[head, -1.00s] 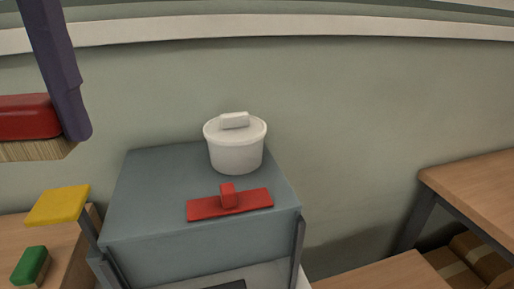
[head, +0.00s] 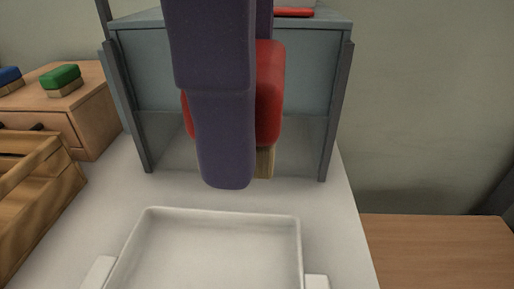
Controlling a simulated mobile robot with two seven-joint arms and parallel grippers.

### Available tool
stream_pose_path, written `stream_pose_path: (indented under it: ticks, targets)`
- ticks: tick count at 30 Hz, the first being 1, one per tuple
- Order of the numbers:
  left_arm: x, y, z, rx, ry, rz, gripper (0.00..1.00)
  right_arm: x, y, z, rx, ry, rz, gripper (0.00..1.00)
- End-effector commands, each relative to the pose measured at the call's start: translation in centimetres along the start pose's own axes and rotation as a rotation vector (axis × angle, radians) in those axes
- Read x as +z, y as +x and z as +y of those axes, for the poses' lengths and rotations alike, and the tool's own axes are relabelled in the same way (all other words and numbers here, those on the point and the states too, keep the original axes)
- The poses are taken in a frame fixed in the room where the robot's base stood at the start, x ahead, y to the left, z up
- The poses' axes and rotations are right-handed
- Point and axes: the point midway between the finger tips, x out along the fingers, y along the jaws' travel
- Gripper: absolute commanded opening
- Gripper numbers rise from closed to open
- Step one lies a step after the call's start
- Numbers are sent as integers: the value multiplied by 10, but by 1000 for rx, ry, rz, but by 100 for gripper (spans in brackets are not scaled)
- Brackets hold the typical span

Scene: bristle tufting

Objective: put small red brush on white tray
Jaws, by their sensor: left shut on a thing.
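My left gripper (head: 238,130) hangs down from the top middle of the head view, its purple fingers shut on the small red brush. The red brush (head: 269,92) has a red block body and pale bristles (head: 264,162) pointing down; the near finger hides much of it. The white tray (head: 225,213) lies on the white table at the bottom, its near part cut off by the picture edge. In the picture the brush is above the tray's far rim, apart from it. My right gripper is not in view.
A grey machine frame (head: 140,75) stands behind the brush. A wooden crate (head: 35,190) is at the left. A green brush (head: 62,78) and a blue brush (head: 9,76) sit on a wooden cabinet (head: 98,110). The visible tray floor (head: 210,255) is empty.

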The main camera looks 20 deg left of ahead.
Motion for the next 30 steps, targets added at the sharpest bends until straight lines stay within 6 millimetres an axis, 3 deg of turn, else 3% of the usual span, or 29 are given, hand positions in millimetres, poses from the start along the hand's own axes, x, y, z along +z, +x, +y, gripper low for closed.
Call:
stream_pose_path:
  ticks: [5,12,18,25,30]
  targets:
    - [1,28,-2,-6,-43,0,30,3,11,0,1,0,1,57]
    - [1,99,-4,-9,-43,1,30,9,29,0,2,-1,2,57]
    - [0,145,-2,-3,-44,2,30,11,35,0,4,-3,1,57]
    - [1,168,-2,-2,-42,-1,30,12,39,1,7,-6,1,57]
    - [1,195,-2,-2,-43,0,30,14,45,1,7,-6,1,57]
